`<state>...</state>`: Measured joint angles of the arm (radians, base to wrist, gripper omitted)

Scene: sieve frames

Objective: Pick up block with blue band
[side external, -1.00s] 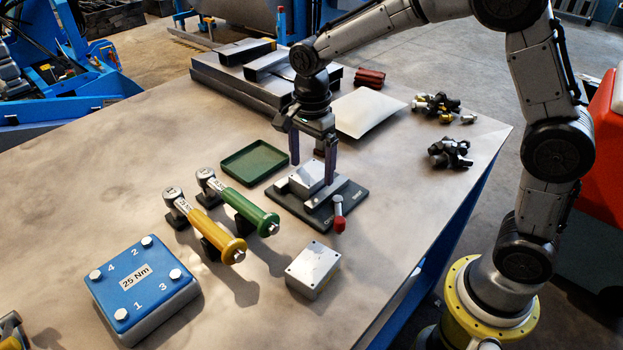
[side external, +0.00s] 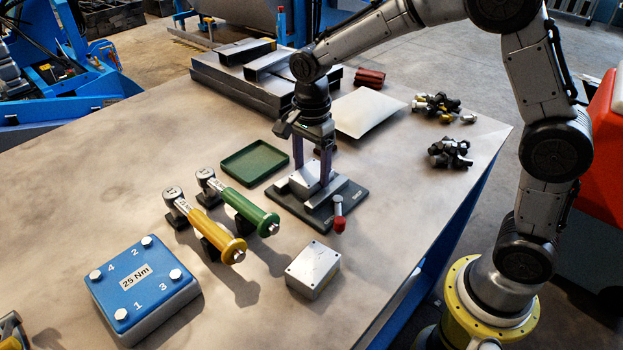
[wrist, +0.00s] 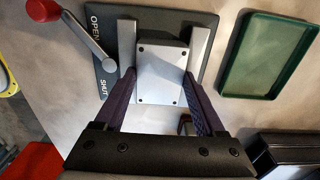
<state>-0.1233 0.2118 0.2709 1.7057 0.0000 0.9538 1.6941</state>
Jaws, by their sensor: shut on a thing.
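A plain silver block (side external: 305,177) sits in a dark vise fixture (side external: 346,197) between two grey jaws. The same block shows in the wrist view (wrist: 161,70), with a screw at each corner of its top. My gripper (side external: 313,175) is shut on this block, one purple finger on each side. In the wrist view, my gripper's fingertips (wrist: 159,80) meet its sides. A blue-topped block (side external: 144,284) marked "25 Nm", with corner bolts numbered 1 to 4, lies at the front left, away from my gripper. I see no blue band on the held block.
The fixture's lever with a red knob (side external: 339,225) stands at its front; "OPEN" and "SHUT" labels show. Another silver block (side external: 313,267) lies in front. Yellow (side external: 212,239) and green (side external: 246,209) wrenches stand left. A green tray (side external: 254,162) is behind them.

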